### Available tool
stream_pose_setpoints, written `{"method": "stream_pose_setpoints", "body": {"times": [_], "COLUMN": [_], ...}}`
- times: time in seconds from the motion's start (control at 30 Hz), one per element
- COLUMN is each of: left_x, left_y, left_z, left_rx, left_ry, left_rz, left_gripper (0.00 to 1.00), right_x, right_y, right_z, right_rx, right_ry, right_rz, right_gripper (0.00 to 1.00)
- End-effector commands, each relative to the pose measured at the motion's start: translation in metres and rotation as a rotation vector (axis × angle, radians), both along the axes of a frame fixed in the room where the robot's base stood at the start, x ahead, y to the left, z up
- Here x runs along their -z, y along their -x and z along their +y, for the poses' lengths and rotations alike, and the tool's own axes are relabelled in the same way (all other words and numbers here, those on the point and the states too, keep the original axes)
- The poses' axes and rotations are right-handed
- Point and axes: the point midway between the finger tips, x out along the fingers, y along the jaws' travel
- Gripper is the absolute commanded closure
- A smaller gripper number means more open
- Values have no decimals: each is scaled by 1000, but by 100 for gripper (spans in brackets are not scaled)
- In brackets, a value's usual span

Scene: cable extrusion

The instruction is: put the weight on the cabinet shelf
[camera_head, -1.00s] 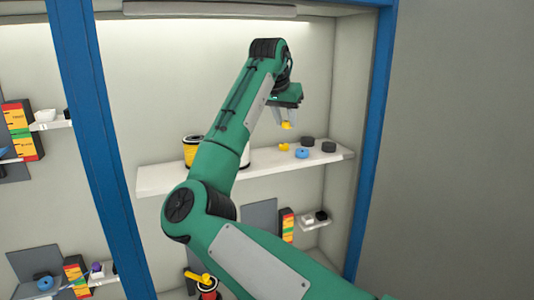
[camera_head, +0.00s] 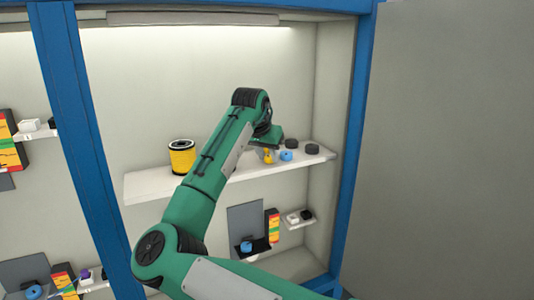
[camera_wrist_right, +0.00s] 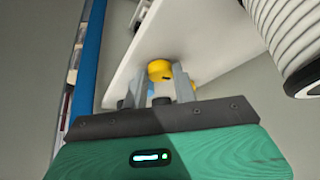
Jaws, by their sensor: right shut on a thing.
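My right gripper (camera_head: 267,150) is low over the right part of the white cabinet shelf (camera_head: 150,186). It is shut on a yellow weight (camera_wrist_right: 159,70), which shows between the two fingers in the right wrist view. In the head view, yellow (camera_head: 268,158) shows just under the gripper; I cannot tell the held weight there from another yellow piece on the shelf. Whether the held weight touches the shelf is unclear. A blue weight (camera_head: 286,155) and two dark weights (camera_head: 312,149) (camera_head: 292,143) are on the shelf to the right. My left gripper is not in view.
A yellow spool (camera_head: 182,157) stands on the shelf left of my arm. A white ribbed spool (camera_wrist_right: 288,40) is close by at the right in the right wrist view. Blue cabinet posts (camera_head: 350,150) frame the bay. Lower shelves hold small boxes (camera_head: 272,226).

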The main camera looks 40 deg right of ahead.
Motion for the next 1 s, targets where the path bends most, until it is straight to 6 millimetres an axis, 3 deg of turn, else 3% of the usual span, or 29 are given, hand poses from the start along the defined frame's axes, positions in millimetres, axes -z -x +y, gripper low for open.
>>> {"method": "stream_pose_setpoints", "body": {"times": [0.07, 0.1, 0.2, 0.63, 1.0], "left_x": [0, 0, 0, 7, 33], "left_y": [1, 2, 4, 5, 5], "left_z": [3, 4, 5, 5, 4], "left_rx": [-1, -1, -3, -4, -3], "left_ry": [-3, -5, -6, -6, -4], "left_rz": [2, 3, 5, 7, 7], "left_gripper": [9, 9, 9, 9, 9], "right_x": [2, 2, 2, -8, -75], "right_y": [0, 0, 0, 1, 16], "right_z": [0, 0, 0, 5, 40], "right_rx": [0, 0, 0, -1, -1], "right_ry": [0, 0, 0, 2, 2], "right_rz": [1, 0, 0, -3, -4], "right_gripper": [90, 66, 50, 50, 50]}}
